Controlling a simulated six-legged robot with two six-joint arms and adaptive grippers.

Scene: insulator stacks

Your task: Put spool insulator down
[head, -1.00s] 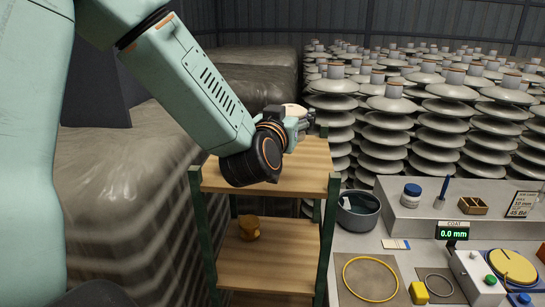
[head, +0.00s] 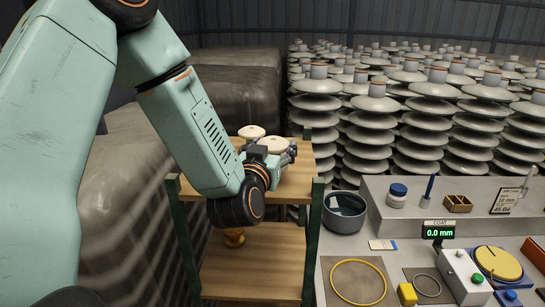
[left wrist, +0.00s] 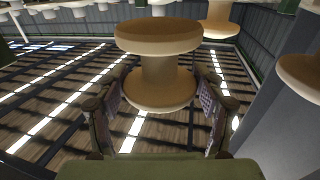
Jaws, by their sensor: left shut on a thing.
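My left gripper (head: 277,158) is at the top board of a wooden shelf rack (head: 298,184), shut on a cream spool insulator (head: 273,144). In the left wrist view the held spool (left wrist: 158,70) sits between the two fingers (left wrist: 160,105), with its wide flanges and narrow waist showing. Whether its base touches the board is hidden by the gripper and arm. A second cream spool (head: 251,131) stands just behind and left of the held one. My right gripper is not in view.
A dark pot (head: 344,212) stands right of the rack on a grey bench with a yellow ring (head: 358,282). Tall insulator stacks (head: 412,125) fill the back. The board's front right is clear.

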